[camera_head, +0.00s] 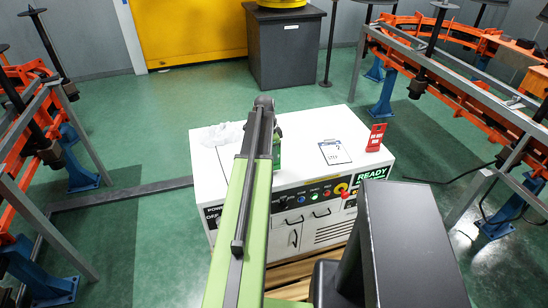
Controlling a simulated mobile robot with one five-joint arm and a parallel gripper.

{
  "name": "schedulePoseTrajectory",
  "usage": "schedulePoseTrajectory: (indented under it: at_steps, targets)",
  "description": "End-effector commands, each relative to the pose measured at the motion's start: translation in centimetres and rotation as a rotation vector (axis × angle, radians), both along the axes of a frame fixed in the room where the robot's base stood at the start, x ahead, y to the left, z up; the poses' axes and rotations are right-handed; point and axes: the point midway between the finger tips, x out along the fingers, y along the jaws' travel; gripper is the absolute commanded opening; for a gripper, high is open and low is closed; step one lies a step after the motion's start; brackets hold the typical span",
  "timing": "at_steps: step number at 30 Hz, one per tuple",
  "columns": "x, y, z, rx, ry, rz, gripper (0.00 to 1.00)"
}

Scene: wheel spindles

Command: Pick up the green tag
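A dark green piece (277,150), which looks like the green tag, shows just to the right of my light green arm, over the top of a white cabinet (310,127). My arm hides most of it, so its full shape and how it rests cannot be told. My arm rises from the bottom of the view and ends in a dark joint above the cabinet top. My gripper does not show; the arm's far end is hidden behind that link.
A red tag (376,137) stands at the cabinet's right edge, with a white printed card (334,152) left of it. Clear crumpled plastic (222,133) lies at the left. Grey metal frames with orange parts stand on both sides (440,75). Green floor is open behind the cabinet.

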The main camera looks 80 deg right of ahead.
Motion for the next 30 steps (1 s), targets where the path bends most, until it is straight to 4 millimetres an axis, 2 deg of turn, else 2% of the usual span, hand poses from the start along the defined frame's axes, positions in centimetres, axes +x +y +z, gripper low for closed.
schedulePoseTrajectory:
  at_steps: [1,5,15,21,30]
  targets:
    - [0.0,0.0,1.5,0.000,0.000,0.000,0.00]
    - [-0.1,0.0,3.7,0.000,0.000,0.000,0.00]
    - [-8.0,1.5,8.0,0.000,0.000,-0.003,0.00]
    - [-10.8,1.9,9.4,0.000,0.000,-0.001,0.00]
    - [-11.5,2.0,9.5,0.000,0.000,0.001,0.00]
